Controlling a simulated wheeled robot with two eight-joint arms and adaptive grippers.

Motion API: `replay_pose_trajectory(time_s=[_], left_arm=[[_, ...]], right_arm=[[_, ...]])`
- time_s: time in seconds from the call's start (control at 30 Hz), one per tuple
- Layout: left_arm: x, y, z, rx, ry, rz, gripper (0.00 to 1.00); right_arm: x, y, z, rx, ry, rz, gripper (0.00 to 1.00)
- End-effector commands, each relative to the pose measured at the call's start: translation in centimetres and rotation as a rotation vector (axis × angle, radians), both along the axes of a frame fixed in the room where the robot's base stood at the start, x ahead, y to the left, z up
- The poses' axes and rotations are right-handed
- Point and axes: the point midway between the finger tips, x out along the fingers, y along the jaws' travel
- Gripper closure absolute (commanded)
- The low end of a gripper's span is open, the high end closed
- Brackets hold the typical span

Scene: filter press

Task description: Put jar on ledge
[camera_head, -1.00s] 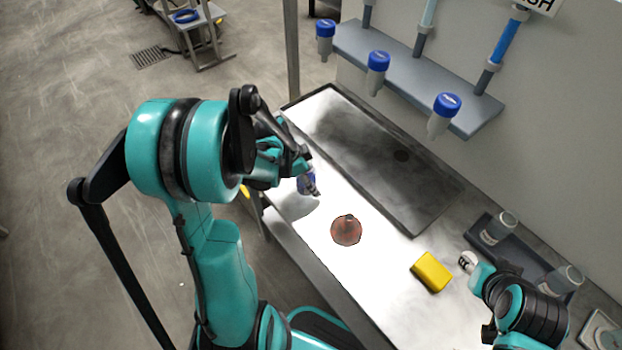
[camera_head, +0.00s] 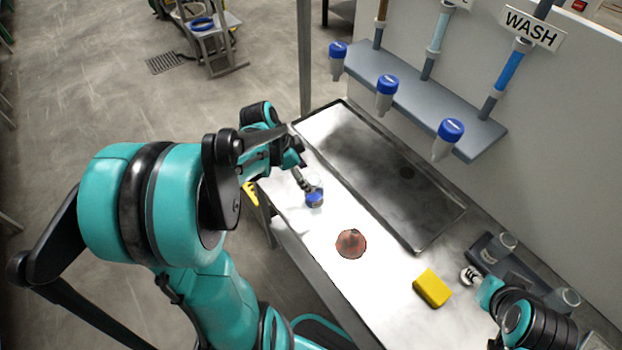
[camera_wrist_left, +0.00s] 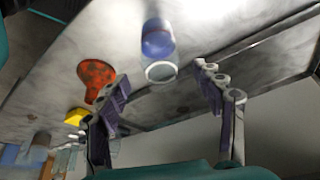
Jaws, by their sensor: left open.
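The jar (camera_head: 314,199) stands on the pale counter, left of the sink, and shows a blue end and a clear part. In the left wrist view the jar (camera_wrist_left: 158,42) lies ahead of the fingers, its clear rim toward me. My left gripper (camera_head: 303,181) is close beside the jar, open and empty. Its spread fingers (camera_wrist_left: 163,78) frame the jar's near side without visible contact. The grey ledge (camera_head: 420,98) runs along the wall, with several blue-capped containers at its front. My right gripper (camera_head: 469,275) is at lower right, and its fingers are too small to judge.
A dark sunken sink (camera_head: 385,185) lies between jar and wall. A reddish-brown cone-like object (camera_head: 351,243) and a yellow block (camera_head: 432,288) sit on the counter. Pipes rise above the ledge beside a WASH sign (camera_head: 534,28).

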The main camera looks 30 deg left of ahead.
Motion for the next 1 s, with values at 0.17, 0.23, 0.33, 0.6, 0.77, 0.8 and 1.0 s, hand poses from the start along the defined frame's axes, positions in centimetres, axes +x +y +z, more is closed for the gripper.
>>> replay_pose_trajectory(time_s=[0.17,0.23,0.33,0.6,0.77,0.8,1.0], left_arm=[[-0.7,-1.6,1.6,0.016,0.006,0.067,0.33],[-1.3,-3.1,2.7,0.032,0.007,0.143,0.33],[-2.8,-5.9,4.3,0.051,-0.010,0.288,0.33],[-6.8,-11.2,7.1,-0.008,-0.146,0.643,0.33],[-8.0,-12.5,7.6,-0.069,-0.203,0.745,0.33],[-8.1,-12.6,7.6,-0.078,-0.209,0.758,0.33],[-8.2,-12.7,7.7,-0.093,-0.219,0.780,0.33]], right_arm=[[0.0,0.0,0.2,0.000,0.000,0.000,0.60],[0.0,0.0,0.1,0.000,0.000,0.000,0.60],[0.0,0.0,0.1,0.000,0.000,0.000,0.60],[0.0,0.0,0.1,0.000,0.000,0.000,0.60],[0.0,0.0,0.1,0.000,0.000,0.000,0.60],[0.0,0.0,0.1,0.000,0.000,0.000,0.60],[0.0,0.0,0.1,0.000,0.000,0.000,0.60]])
